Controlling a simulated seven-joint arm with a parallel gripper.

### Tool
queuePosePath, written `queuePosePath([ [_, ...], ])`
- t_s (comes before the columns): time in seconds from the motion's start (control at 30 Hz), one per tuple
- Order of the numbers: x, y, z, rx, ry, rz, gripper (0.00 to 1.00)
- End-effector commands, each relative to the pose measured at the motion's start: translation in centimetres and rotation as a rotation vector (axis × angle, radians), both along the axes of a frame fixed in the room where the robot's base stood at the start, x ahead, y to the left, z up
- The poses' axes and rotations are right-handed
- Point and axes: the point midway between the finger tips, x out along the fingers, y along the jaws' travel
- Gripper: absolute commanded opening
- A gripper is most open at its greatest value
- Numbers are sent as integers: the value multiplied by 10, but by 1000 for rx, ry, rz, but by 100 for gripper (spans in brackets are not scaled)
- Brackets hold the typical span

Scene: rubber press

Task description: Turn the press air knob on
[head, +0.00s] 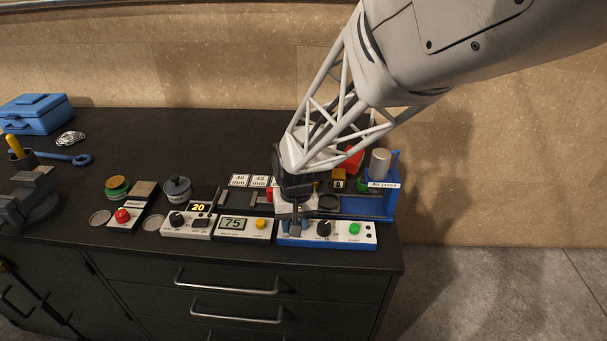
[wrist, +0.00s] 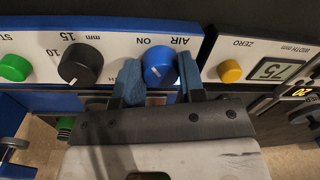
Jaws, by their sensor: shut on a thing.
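The air knob (wrist: 158,66) is a round blue knob on the white-faced press panel (wrist: 112,42), beside the printed words AIR and ON, which appear upside down in the wrist view. My gripper (wrist: 158,78) has one blue-padded finger on each side of the knob and is shut on it. I cannot clearly tell which way the knob's mark points. In the head view the press panel (head: 340,239) has a blue base, and my gripper (head: 297,226) reaches down to its left part. The knob is hidden behind the fingers there.
On the same panel are a black dial (head: 324,228) and a green button (head: 354,228). Left of it stands a display box reading 75 (head: 233,224) with a yellow button (head: 261,223). The blue air press (head: 390,203) stands behind at right. The counter's front strip is clear.

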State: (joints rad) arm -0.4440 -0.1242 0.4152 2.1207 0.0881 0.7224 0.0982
Motion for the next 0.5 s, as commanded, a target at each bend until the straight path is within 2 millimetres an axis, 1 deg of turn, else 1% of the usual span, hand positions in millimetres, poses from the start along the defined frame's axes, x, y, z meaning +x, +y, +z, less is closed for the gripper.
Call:
queuePosePath([
  [0.2,0,0,1,0,-1,-56,13],
  [0.5,0,0,1,0,-1,-66,13],
])
